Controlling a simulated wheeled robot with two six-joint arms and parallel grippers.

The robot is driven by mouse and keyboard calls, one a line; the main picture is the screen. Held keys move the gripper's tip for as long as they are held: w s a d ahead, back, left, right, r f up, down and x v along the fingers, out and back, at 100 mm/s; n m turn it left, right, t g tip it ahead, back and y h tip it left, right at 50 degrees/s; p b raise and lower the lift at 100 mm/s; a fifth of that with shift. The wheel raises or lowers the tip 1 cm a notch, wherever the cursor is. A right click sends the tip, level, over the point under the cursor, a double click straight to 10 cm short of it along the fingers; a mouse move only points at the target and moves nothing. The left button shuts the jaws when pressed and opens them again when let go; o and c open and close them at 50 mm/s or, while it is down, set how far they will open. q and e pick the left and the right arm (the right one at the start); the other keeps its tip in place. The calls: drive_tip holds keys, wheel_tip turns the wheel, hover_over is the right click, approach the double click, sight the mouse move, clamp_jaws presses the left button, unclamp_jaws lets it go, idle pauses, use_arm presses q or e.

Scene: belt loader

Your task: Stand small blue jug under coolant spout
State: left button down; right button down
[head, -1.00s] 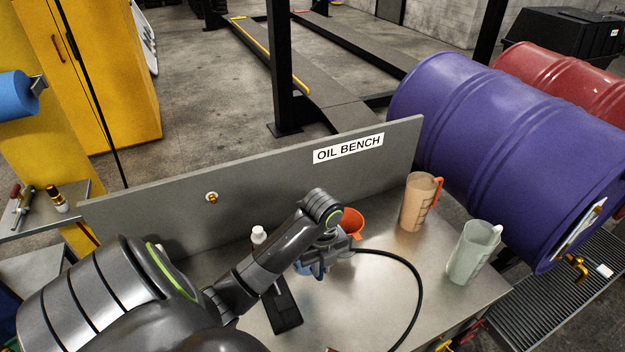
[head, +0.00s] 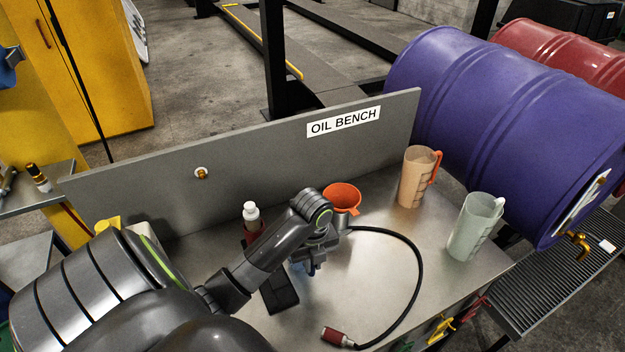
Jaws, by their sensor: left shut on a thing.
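My left gripper (head: 313,266) is over the middle of the oil bench, pointing down, with its fingers mostly hidden by my own arm. It is shut on a small blue thing (head: 298,268), likely the small blue jug, of which only a sliver shows beside the fingers. I cannot tell its tilt or whether it touches the bench. A brass tap (head: 579,243) sits low on the end of the purple drum (head: 500,125) at the right. A small brass fitting (head: 201,173) is on the bench backboard. No label shows which is the coolant spout. My right gripper is not in view.
The oil bench (head: 375,270) holds an orange funnel (head: 342,196), an orange jug (head: 415,178), a pale green jug (head: 473,228), a white-capped bottle (head: 251,214) and a black hose (head: 417,275). A slatted grate (head: 545,290) lies below the purple drum's tap.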

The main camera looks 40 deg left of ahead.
use_arm(q)
drive_tip(key=shift+f, duration=0.7)
drive_tip(key=c, duration=1.4)
unclamp_jaws()
